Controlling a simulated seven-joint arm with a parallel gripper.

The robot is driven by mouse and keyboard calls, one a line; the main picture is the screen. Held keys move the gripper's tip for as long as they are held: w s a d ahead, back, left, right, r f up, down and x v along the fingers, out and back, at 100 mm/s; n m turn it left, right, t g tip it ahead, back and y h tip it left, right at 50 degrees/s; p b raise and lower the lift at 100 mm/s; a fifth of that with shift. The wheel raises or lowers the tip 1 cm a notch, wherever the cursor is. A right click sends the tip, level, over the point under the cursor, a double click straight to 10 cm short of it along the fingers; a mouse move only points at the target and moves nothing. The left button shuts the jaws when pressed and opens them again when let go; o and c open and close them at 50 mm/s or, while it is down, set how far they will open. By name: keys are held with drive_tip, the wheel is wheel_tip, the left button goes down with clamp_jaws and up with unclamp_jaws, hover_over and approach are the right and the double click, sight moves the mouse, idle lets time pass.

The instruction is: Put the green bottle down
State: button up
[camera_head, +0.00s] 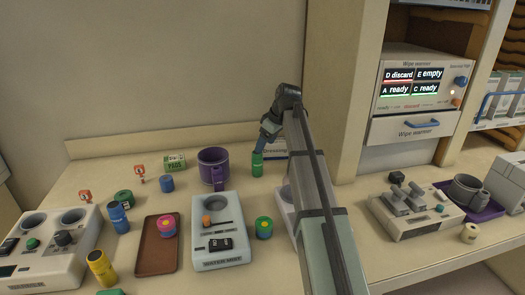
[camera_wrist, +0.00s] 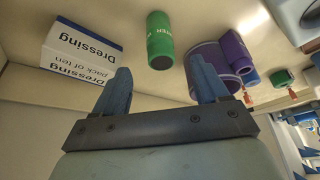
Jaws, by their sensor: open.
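The green bottle (camera_head: 257,168) stands upright on the counter in the head view, left of the dressing box. In the wrist view the green bottle (camera_wrist: 160,38) lies just beyond my fingertips, centred on the gap between them. My gripper (camera_wrist: 158,70) has its two blue fingers spread wide, with nothing between them. In the head view my gripper (camera_head: 261,147) is at the upper end of the bottle; the exact gap there is too small to tell.
The dressing box (camera_wrist: 82,52) is close to one finger. The purple mug (camera_head: 212,169) is close to the other side. A grey device (camera_head: 220,245), a brown tray (camera_head: 155,250) and a green roll (camera_head: 264,228) are nearer the front. My arm hides part of the counter.

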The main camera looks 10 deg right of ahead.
drive_tip(key=shift+v, duration=0.8)
drive_tip(key=shift+a, duration=0.1)
